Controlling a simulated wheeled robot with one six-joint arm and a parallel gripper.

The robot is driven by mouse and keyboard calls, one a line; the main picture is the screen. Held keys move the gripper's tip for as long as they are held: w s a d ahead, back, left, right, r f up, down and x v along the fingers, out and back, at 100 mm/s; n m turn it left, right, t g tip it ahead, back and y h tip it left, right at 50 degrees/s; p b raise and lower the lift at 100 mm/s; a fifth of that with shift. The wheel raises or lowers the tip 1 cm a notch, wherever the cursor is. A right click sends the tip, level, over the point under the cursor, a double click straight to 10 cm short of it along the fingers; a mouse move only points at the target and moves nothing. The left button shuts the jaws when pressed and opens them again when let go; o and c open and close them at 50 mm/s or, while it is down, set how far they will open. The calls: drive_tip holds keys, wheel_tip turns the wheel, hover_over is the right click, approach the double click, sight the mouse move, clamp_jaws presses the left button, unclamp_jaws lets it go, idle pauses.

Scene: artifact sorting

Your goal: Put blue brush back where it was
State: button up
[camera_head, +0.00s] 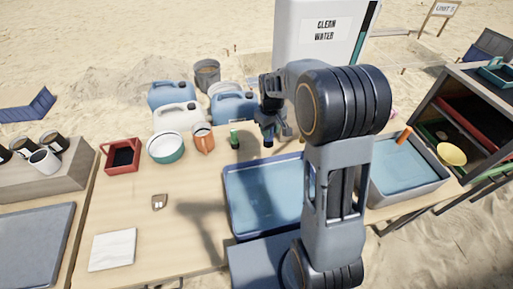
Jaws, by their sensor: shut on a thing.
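My gripper (274,130) is above the back of the table, behind the blue tray (228,190). It is shut on a small dark blue item, which looks like the blue brush (268,141) and points downward. Most of it is hidden by the fingers, and I cannot tell whether its lower end touches the table. A green brush or bottle (234,138) stands upright just left of my gripper. An orange-brown jug (203,138) stands further left.
A white-and-green bowl (166,148), red box (122,156) and several water canisters (234,107) line the back. A small brown item (159,202) and white cloth (113,250) lie on the left. A grey water basin (440,182) is right.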

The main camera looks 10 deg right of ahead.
drive_tip(key=shift+w+f, duration=0.1)
drive_tip(key=shift+f, duration=0.5)
drive_tip(key=shift+w+a+f+p, duration=0.2)
drive_tip(key=shift+w+f+p, duration=0.05)
drive_tip(key=shift+w+f, duration=2)
drive_tip(key=shift+w+a+f+p, duration=0.2)
drive_tip(key=shift+w+f, duration=1.9)
drive_tip(key=shift+w, duration=0.2)
drive_tip(key=shift+w+a+f+p, duration=0.2)
drive_tip(key=shift+w+f+p, duration=0.05)
drive_tip(key=shift+w+f, duration=2)
drive_tip(key=shift+f, duration=0.15)
drive_tip(key=o, duration=0.9)
